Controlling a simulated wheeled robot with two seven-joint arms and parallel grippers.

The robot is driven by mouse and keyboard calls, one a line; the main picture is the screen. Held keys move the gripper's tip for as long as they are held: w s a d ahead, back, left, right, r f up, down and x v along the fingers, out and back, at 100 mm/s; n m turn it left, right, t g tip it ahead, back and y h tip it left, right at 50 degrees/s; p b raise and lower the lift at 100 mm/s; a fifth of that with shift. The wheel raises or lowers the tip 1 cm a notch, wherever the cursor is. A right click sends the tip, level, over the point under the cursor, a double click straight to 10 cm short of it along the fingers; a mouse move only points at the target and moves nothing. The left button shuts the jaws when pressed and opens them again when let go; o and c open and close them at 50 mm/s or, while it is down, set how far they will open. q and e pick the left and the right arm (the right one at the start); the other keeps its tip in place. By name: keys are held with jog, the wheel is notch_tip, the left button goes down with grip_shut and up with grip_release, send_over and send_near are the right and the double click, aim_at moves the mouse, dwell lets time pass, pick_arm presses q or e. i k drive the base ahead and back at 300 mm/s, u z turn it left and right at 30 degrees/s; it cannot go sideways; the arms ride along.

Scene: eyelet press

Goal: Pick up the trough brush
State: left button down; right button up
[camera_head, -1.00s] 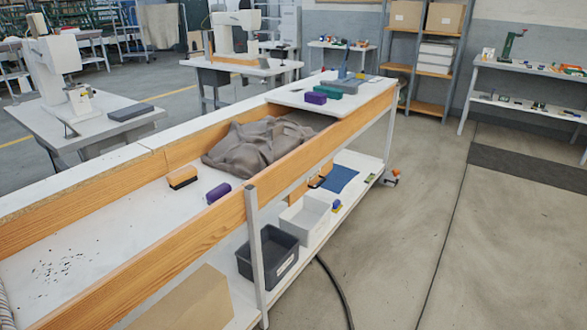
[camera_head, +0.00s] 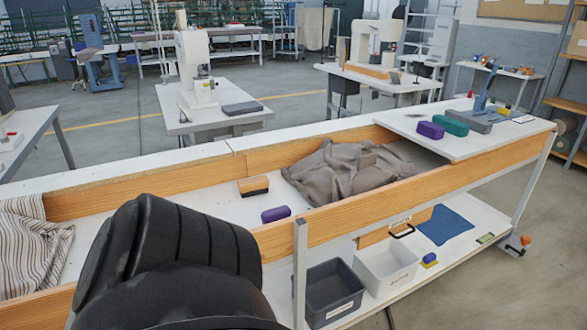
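The trough brush (camera_head: 253,186), an orange-brown block with dark bristles below, lies in the long wooden-sided trough (camera_head: 150,189). It sits left of a heap of grey-brown cloth (camera_head: 347,171). A purple block (camera_head: 276,214) lies in front of it, apart from it. Neither gripper shows. A large black rounded part, apparently one of my arm links, rises at the lower left and hides part of the trough's front wall and floor.
Striped cloth (camera_head: 33,243) lies at the trough's left end. The right-end worktop (camera_head: 470,143) holds a purple block (camera_head: 430,130), a green block (camera_head: 450,122) and a blue press (camera_head: 484,100). A dark bin (camera_head: 333,292) and a pale bin (camera_head: 386,268) stand on the lower shelf.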

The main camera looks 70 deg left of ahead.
aim_at(254, 186)
jog(key=i, duration=2.2)
jog(key=u, duration=4.4)
